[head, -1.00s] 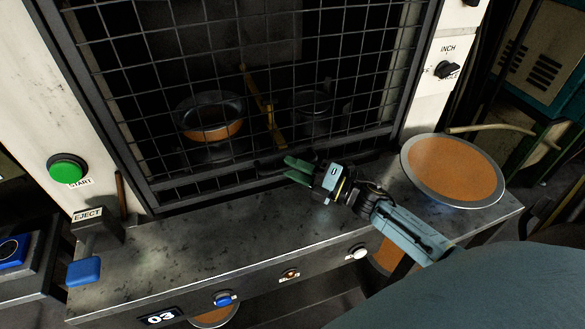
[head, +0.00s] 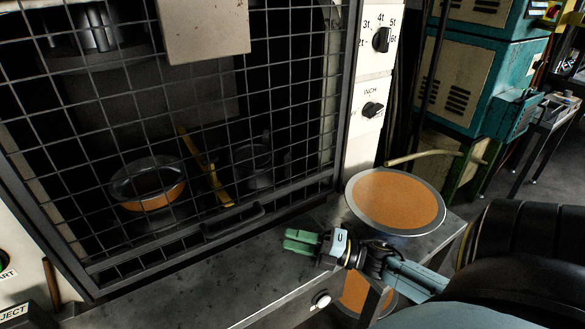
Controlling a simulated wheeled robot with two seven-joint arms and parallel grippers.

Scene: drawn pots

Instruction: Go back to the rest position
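My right gripper (head: 303,242) has green fingers and reaches in from the lower right. It hangs over the front ledge (head: 190,291) of the press, just below the handle (head: 233,221) of the mesh guard. Its two fingers look slightly apart with nothing between them. My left gripper is not in the head view.
The mesh guard (head: 268,110) is down; behind it sits an orange-and-grey pot (head: 150,196). A round orange disc with a grey rim (head: 395,199) lies on the ledge's right end, close to my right arm. Teal cabinets (head: 462,80) stand at the back right.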

